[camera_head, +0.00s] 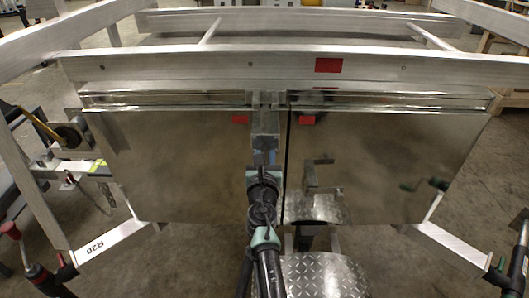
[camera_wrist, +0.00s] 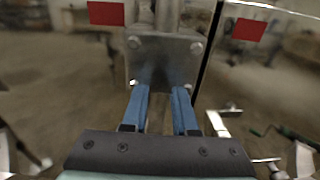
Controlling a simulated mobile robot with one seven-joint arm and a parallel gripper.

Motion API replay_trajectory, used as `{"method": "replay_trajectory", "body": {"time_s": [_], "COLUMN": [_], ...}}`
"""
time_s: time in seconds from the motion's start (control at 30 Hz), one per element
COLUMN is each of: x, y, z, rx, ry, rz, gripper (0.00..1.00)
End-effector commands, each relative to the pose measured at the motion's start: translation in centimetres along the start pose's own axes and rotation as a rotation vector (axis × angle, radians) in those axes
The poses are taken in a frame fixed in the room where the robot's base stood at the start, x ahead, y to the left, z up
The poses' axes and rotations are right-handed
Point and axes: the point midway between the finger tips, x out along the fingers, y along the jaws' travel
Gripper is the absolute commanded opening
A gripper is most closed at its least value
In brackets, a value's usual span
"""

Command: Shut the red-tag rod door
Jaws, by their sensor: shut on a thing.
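Two mirror-like metal doors hang side by side under a frame rail: the left door (camera_head: 165,165) and the right door (camera_head: 385,150). Each has a red tag near its inner top corner, on the left door (camera_head: 240,119) and the right door (camera_head: 307,119). A narrow dark seam separates them. A bolted metal latch plate (camera_head: 265,122) with a rod sits at the left door's inner edge; it also shows in the wrist view (camera_wrist: 165,60). My gripper (camera_head: 264,160) has its blue fingers (camera_wrist: 160,92) shut on the latch's lower part. The exact contact is partly hidden.
Aluminium frame rails (camera_head: 300,68) run above the doors, with a larger red tag (camera_head: 328,65). Slanted legs stand at both lower sides, the left leg marked R20 (camera_head: 110,242). A yellow-strapped winch (camera_head: 70,135) is at left. A diamond-plate cover (camera_head: 320,275) is low in front.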

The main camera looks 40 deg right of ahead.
Motion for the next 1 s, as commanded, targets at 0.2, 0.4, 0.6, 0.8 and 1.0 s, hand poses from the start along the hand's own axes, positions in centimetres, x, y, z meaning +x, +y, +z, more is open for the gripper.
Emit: {"method": "replay_trajectory", "body": {"time_s": [0.2, 0.4, 0.6, 0.8, 1.0], "x": [0.2, 0.2, 0.1, -0.4, -2.9], "y": [-0.3, -0.3, -0.1, -0.1, -0.1], "z": [0.7, 0.6, 0.4, 0.4, 0.7], "rx": [0.002, 0.002, 0.001, 0.000, 0.001], "ry": [-0.010, -0.008, -0.006, -0.004, -0.003], "rz": [-0.007, -0.006, -0.004, -0.003, -0.001], "gripper": [0.00, 0.57, 0.57, 0.57, 0.57]}}
